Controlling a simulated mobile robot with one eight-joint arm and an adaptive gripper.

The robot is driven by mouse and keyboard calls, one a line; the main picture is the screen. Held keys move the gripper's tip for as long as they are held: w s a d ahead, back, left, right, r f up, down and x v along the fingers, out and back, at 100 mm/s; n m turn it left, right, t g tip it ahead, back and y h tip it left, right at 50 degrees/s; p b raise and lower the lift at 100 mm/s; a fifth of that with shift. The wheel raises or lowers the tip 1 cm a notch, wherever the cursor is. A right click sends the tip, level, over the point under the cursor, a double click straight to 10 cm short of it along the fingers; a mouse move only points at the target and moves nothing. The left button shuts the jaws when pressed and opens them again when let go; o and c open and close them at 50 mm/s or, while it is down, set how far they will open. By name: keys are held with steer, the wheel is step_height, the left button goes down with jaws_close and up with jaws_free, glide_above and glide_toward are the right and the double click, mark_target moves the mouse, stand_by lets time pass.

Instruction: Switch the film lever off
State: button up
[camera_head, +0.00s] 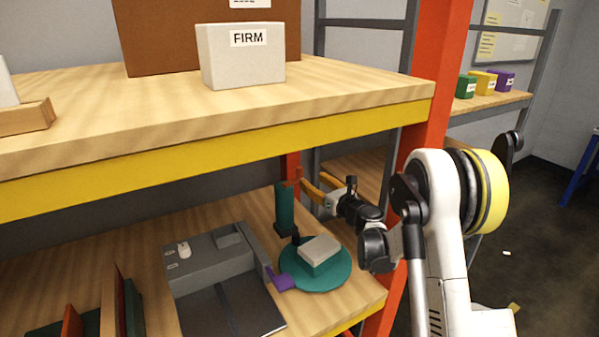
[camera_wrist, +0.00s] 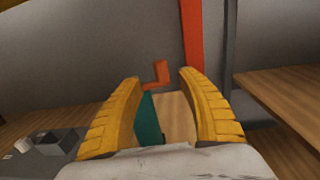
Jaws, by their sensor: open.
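A teal upright post (camera_head: 284,210) stands at the back of the lower shelf, with an orange cranked lever at its top. In the wrist view the orange lever (camera_wrist: 156,76) sticks up above the teal post (camera_wrist: 149,122), between and beyond my fingertips. No readable label tells me whether this is the film lever. My gripper (camera_head: 312,184) is open and empty, just right of the post's top. Its yellow fingers show on both sides of the lever in the wrist view; I cannot tell whether they touch it.
A grey machine (camera_head: 212,268) with a white knob (camera_head: 184,249) and purple tab (camera_head: 281,281) lies left of a teal round plate (camera_head: 331,281) bearing a pale block (camera_head: 320,254). The upper shelf (camera_head: 350,92) overhangs; an orange-red rack post (camera_head: 436,85) stands right.

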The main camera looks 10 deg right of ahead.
mark_target(302, 171)
steer(key=b+x, duration=0.2)
steer(key=x, duration=0.6)
steer(key=shift+w+a, duration=0.1)
steer(key=shift+w, duration=0.15)
steer(key=shift+c, duration=0.4)
